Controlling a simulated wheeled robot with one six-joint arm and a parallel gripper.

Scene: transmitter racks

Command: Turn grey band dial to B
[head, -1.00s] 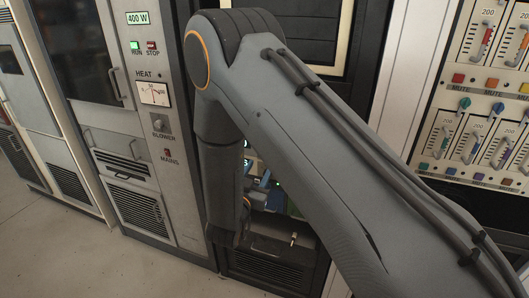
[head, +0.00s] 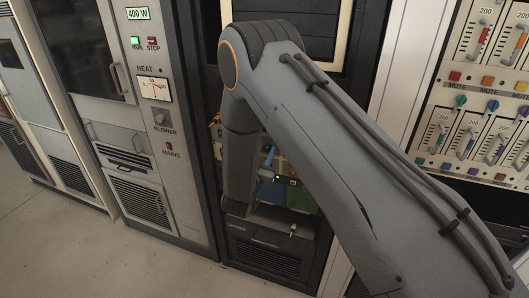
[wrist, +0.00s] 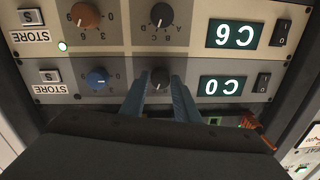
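The grey panel's band dial (wrist: 159,78), a dark knob, is in the middle of the lower row in the wrist view, which is upside down. My gripper (wrist: 159,88) is open, with one blue finger to each side of this dial and gaps between. I cannot tell whether the fingertips are in front of the knob or around it. The dial's pointer is too small to read. The grey panel's lit display (wrist: 222,85) seems to show C and 0. In the head view a blue finger of my gripper (head: 267,165) shows beside my arm; the dial is hidden there.
A blue knob (wrist: 97,77) is beside the dial on the same panel. The cream panel holds an orange-brown knob (wrist: 86,15), another dark knob (wrist: 161,14) and a display (wrist: 234,34). A rocker switch (wrist: 261,83) is at right. A fader panel (head: 470,130) stands right of my arm.

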